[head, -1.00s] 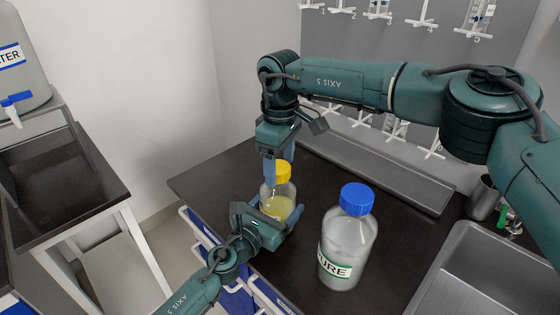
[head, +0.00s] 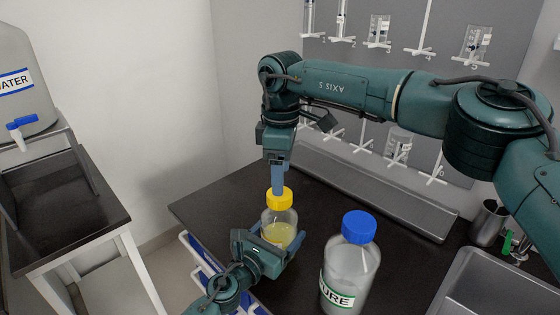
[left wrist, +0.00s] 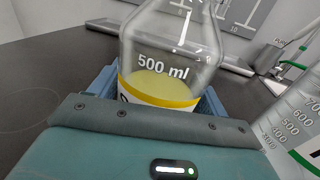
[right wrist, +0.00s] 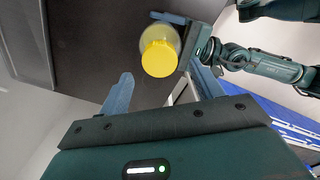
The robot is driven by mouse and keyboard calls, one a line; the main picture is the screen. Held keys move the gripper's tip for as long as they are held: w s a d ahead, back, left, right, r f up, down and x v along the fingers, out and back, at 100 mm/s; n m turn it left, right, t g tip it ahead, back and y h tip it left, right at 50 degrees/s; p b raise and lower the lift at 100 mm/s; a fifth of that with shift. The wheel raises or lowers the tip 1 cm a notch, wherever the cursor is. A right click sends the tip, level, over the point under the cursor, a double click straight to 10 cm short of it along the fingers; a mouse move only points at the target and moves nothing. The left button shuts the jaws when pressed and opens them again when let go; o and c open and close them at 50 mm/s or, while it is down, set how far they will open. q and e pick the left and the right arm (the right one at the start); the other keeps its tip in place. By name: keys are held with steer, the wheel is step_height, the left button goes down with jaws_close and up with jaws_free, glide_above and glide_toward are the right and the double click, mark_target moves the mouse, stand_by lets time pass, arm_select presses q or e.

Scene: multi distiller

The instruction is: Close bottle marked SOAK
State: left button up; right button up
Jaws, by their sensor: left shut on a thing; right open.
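A clear bottle (head: 279,218) with pale yellow liquid stands upright near the front left of the dark counter. Its yellow cap (head: 279,198) sits on its top and also shows in the right wrist view (right wrist: 160,58). In the left wrist view the bottle (left wrist: 168,50) reads "500 ml"; its yellow-edged label is mostly hidden, so its name is unreadable. My left gripper (head: 275,243) is shut around the bottle's body. My right gripper (head: 278,186) is open, pointing down just above the cap, its fingers apart and empty.
A larger blue-capped bottle (head: 350,265) with a green-edged label ending in "URE" stands close on the right. A sink (head: 490,285) and metal cup (head: 488,222) lie further right. A long grey tray (head: 370,190) runs along the wall.

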steer(key=n, duration=0.4)
steer(key=shift+r, duration=0.1)
steer(key=n, duration=0.4)
steer(key=shift+a+r+n, duration=0.1)
steer(key=shift+r+n, duration=0.05)
steer(key=shift+n, duration=0.25)
steer(key=n, duration=0.6)
steer(key=shift+a+r, duration=0.1)
steer(key=shift+r, duration=0.1)
steer(key=n, duration=0.6)
steer(key=shift+r+n, duration=0.15)
steer(key=shift+n, duration=0.25)
steer(key=n, duration=0.6)
steer(key=shift+r, duration=0.2)
steer(key=n, duration=0.4)
steer(key=shift+r+n, duration=0.1)
steer(key=shift+n, duration=0.2)
steer(key=n, duration=0.4)
steer(key=shift+r, duration=0.1)
steer(key=n, duration=0.6)
steer(key=shift+r, duration=0.15)
steer(key=n, duration=0.4)
steer(key=shift+w+r+n, duration=0.1)
steer(key=shift+r+n, duration=0.05)
steer(key=shift+n, duration=0.15)
